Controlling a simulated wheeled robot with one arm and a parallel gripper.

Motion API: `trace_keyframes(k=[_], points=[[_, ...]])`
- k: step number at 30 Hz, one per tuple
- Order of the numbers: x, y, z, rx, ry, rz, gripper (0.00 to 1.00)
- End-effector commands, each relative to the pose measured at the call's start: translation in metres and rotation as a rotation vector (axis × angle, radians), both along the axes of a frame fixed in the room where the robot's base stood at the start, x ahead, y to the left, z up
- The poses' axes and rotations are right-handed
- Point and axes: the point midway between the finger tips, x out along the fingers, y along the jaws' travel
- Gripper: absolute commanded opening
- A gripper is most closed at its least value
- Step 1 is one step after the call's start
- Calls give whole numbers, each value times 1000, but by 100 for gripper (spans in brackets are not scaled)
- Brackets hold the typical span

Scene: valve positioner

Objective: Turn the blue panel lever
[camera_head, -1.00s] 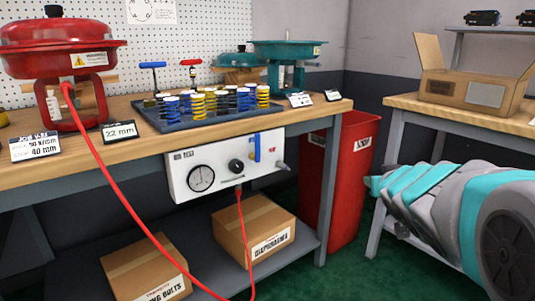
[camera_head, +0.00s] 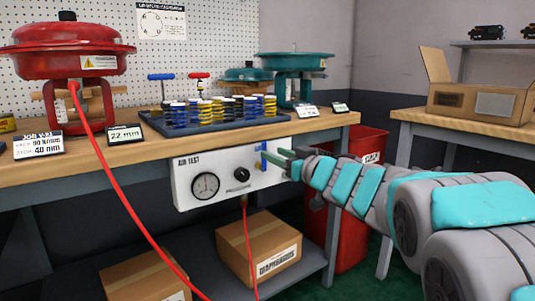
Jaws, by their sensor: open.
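The blue lever (camera_head: 263,147) is upright on the right part of the white air test panel (camera_head: 215,168), which hangs under the front edge of the workbench. My gripper (camera_head: 272,155) is open, with its teal fingers pointing left at the lever. The fingers cover part of the lever, and I cannot tell whether they touch it or stand just in front of it. The panel also bears a round gauge (camera_head: 205,186) and a black knob (camera_head: 241,174).
A red hose (camera_head: 118,201) runs down from the red actuator (camera_head: 68,50) on the workbench. A tray of springs (camera_head: 214,124) sits above the panel. A red bin (camera_head: 352,236) stands behind my arm, and cardboard boxes (camera_head: 259,246) lie on the lower shelf.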

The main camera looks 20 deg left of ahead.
Motion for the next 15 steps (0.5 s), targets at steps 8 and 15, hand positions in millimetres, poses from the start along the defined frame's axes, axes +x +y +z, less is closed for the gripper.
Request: trace_keyframes(k=[8,15], points=[[24,29,-1,1,-1,1,50],[29,33,1,0,-1,-3,50]])
